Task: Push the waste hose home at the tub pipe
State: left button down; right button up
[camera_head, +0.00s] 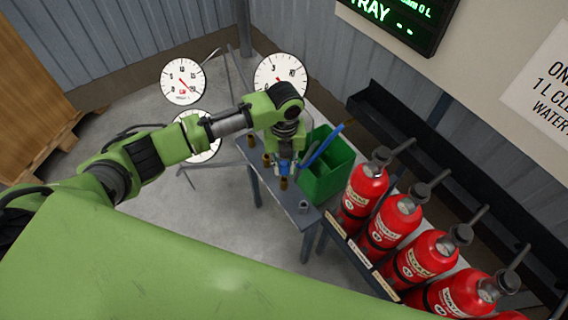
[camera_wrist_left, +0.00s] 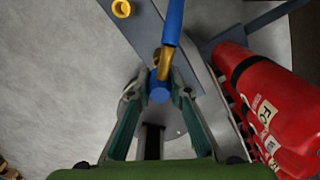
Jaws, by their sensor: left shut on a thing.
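My left gripper (camera_head: 285,166) is above the narrow grey table, shut on a blue piece that looks like the end of the waste hose. In the left wrist view this blue end (camera_wrist_left: 160,93) sits between the fingertips, with brass close behind it. A blue hose length (camera_wrist_left: 174,22) runs beyond with a brass tip. Brass stubs (camera_head: 267,159) stand along the table, and one stub (camera_wrist_left: 122,8) shows in the wrist view. I cannot tell which is the tub pipe, or whether the held end touches brass. The green tub (camera_head: 335,185) stands just right of the gripper. My right gripper is not in view.
The grey table (camera_head: 270,181) is narrow, with a small grey fitting (camera_head: 304,206) near its front end. Several red extinguishers (camera_head: 363,192) stand in a rack to the right. Round dials (camera_head: 183,81) stand behind my left arm. Floor to the left is clear.

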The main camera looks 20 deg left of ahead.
pick_arm(q)
jog(key=shift+p, duration=0.4)
jog(key=shift+f, duration=0.25)
dwell(0.8)
jog(key=shift+f+b, duration=0.65)
jog(key=shift+f, duration=0.35)
jog(key=shift+f, duration=0.75)
dwell(1.0)
jog(key=c, duration=1.8)
grip_release()
